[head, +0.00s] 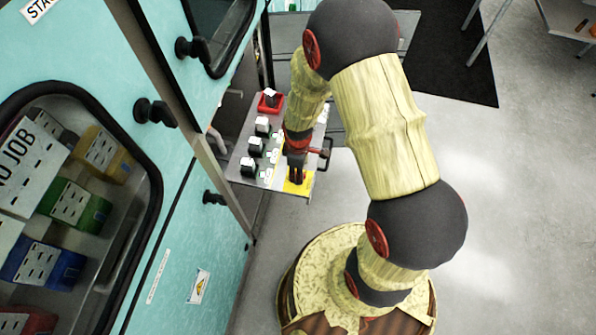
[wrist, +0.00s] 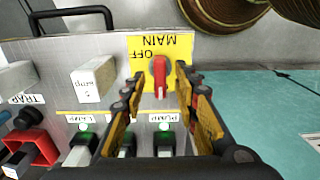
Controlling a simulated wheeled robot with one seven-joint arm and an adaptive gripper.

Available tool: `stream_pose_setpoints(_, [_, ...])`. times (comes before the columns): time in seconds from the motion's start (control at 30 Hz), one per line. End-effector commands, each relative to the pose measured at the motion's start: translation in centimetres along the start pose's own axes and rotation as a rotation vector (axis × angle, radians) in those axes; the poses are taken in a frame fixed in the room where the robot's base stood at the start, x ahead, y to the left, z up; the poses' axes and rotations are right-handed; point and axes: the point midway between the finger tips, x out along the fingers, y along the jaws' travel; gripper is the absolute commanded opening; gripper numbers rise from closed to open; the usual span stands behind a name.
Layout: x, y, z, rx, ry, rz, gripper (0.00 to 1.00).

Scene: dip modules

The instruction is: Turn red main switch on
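The red main switch (wrist: 160,76) is a red lever on a yellow plate (wrist: 142,46) marked MAIN and OFF, which reads upside down in the wrist view. The lever lies along the line of the plate's lettering columns, its free end toward my gripper. My gripper (wrist: 157,90) is open, with one finger to the left and one to the right of the lever. I see gaps on both sides, so it does not look gripped. In the head view my gripper (head: 297,160) is over the yellow plate (head: 299,185) at the panel's near corner, and largely hides the switch.
The grey control panel (head: 242,160) carries several black-and-white knobs and a red-based button (head: 269,101). In the wrist view a white knob (wrist: 93,80) and green-lit switches (wrist: 165,128) are close to my fingers. A teal cabinet (head: 175,185) stands left; open floor lies right.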

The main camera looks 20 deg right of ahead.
Motion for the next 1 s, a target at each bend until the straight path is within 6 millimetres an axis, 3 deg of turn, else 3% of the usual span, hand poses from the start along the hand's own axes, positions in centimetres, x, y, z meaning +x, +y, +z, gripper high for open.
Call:
stream_pose_setpoints(0.53, [-9.7, 0.1, -0.1, 0.000, 0.003, 0.004, 0.30])
stream_pose_setpoints(0.73, [-11.4, 0.0, 0.0, 0.000, 0.001, 0.001, 0.30])
stream_pose_setpoints(1.0, [-11.6, 0.0, 0.0, 0.000, 0.000, 0.000, 0.30])
